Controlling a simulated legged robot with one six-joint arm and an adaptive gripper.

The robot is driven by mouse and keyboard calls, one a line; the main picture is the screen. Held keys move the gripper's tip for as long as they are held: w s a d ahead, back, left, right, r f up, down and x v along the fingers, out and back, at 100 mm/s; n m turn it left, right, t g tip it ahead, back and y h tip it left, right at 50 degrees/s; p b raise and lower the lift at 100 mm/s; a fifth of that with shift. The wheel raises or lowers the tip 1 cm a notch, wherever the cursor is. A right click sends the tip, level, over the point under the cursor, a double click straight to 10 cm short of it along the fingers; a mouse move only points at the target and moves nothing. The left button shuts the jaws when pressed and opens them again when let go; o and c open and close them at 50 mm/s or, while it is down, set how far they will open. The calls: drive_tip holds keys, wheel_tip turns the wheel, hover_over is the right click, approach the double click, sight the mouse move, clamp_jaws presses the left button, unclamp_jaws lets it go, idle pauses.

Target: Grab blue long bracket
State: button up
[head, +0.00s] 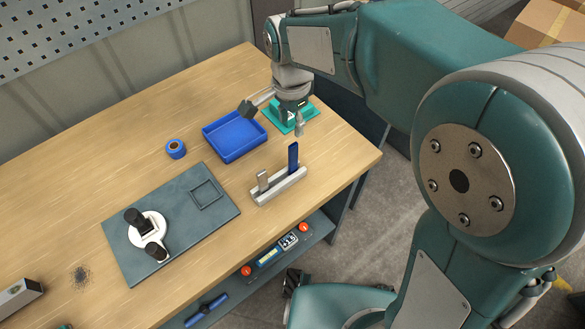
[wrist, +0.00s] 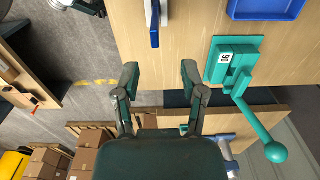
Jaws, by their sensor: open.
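The blue long bracket (head: 293,157) stands upright in the right end of a light grey slotted holder (head: 283,187). A shorter pale piece (head: 262,180) stands in the holder's left end. In the wrist view the blue bracket (wrist: 154,38) shows at the top middle, seen nearly end-on, ahead of the fingers. My gripper (wrist: 160,72) is open and empty there, its fingers apart with the bracket between their lines but beyond the tips. In the head view my gripper (head: 298,125) is above and behind the bracket, partly hidden by my wrist.
A teal clamp (wrist: 235,60) with a ball-ended lever stands close to the right of my gripper. A blue tray (head: 235,137) and blue tape roll (head: 176,149) lie left of it. A dark plate (head: 190,245) bears a white fixture (head: 148,231). The bench's right corner is clear.

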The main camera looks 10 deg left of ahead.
sight(293, 144)
wheel_tip(293, 144, down, 9)
drive_tip(key=shift+s+d+f, duration=0.15)
drive_tip(key=shift+f, duration=0.05)
drive_tip(key=shift+d, duration=0.1)
clamp_jaws()
